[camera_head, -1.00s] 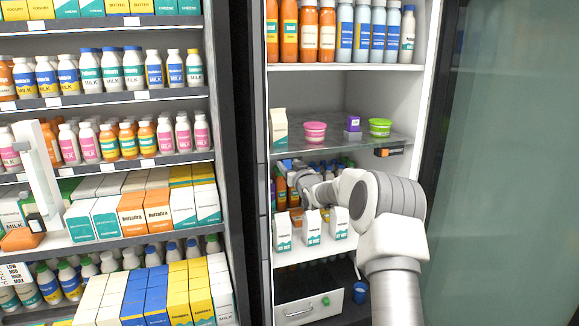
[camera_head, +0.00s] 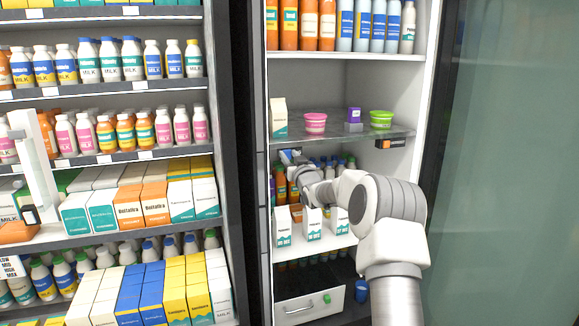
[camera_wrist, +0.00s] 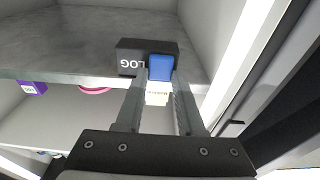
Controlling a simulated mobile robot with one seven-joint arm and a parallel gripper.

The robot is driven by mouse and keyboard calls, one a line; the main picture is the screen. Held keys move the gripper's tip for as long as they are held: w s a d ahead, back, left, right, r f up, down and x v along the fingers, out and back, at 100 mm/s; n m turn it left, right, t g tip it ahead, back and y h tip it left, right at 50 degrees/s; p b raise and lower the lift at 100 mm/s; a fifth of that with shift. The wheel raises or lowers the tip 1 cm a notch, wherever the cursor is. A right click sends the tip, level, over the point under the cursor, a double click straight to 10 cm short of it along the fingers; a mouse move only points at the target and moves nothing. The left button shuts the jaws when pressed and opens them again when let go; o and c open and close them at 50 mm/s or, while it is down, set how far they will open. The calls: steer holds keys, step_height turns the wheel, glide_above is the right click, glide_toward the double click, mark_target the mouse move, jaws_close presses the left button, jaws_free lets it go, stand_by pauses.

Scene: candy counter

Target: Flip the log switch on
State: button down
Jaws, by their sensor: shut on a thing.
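The log switch shows in the wrist view as a dark box (camera_wrist: 128,58) marked LOG with a blue rocker (camera_wrist: 161,67) beside the lettering. It sits at the edge of a grey shelf (camera_wrist: 60,40). My gripper (camera_wrist: 160,76) has one finger on each side of the blue rocker and is shut on it. The fingertips partly cover the rocker's sides. In the head view my gripper (camera_head: 289,158) is small, just below the left end of the glass shelf (camera_head: 345,137). The switch is too small to make out clearly there.
A white carton (camera_head: 279,118), pink tub (camera_head: 315,123), purple box (camera_head: 353,117) and green tub (camera_head: 381,119) stand on the glass shelf. Bottles and small cartons (camera_head: 312,223) crowd the shelf below. A black-and-orange box (camera_head: 391,143) hangs under the shelf's right end.

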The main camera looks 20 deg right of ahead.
steer(key=t+b, duration=0.1)
steer(key=b, duration=0.1)
steer(key=shift+f+b, duration=0.3)
steer(key=shift+b, duration=0.05)
steer(key=shift+r+b, duration=0.2)
steer(key=shift+b, duration=0.1)
steer(key=c, duration=0.5)
jaws_free()
steer(key=v, duration=1.7)
steer(key=shift+s+f, duration=0.15)
steer(key=shift+f, duration=0.2)
steer(key=shift+a, duration=0.1)
